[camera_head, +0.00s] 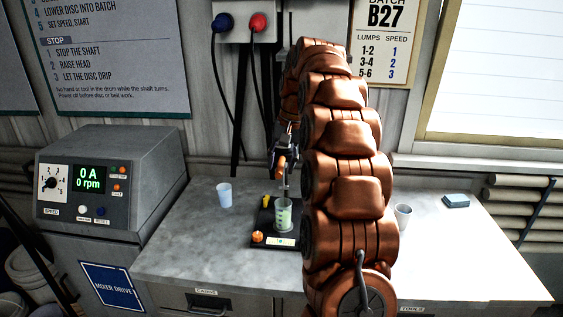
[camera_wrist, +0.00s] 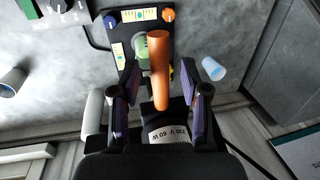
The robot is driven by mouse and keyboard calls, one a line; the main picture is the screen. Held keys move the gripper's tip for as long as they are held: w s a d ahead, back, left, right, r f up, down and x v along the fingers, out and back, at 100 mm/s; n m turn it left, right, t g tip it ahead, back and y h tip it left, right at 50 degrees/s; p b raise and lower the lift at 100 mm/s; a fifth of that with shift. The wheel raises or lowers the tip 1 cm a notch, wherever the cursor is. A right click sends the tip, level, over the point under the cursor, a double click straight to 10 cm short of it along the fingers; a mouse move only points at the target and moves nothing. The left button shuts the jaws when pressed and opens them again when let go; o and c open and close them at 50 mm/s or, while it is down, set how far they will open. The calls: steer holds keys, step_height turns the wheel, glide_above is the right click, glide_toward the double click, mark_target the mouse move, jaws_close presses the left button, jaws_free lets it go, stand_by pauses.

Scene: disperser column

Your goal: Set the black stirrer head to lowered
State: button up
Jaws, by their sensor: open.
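The black stirrer head (camera_wrist: 165,125), with a "230 V 60 W" label, shows in the wrist view beneath my gripper. An orange bar-like handle (camera_wrist: 159,68) runs out from it, and it also shows in the head view (camera_head: 281,166). My gripper (camera_wrist: 160,74) is open, its two fingers on either side of the orange handle, with gaps visible between. In the head view a thin shaft (camera_head: 286,188) hangs above a beaker with green marks (camera_head: 284,214) on a black base plate (camera_head: 265,228). My arm hides much of the head and column there.
A pale blue cup (camera_head: 224,194) stands left of the base plate, a clear cup (camera_head: 403,215) right of my arm. A blue sponge (camera_head: 456,201) lies farther right. The grey drive box (camera_head: 110,180) reads 0 rpm. The bench's front left is clear.

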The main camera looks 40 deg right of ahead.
jaws_close()
stand_by(0.3)
stand_by(0.4)
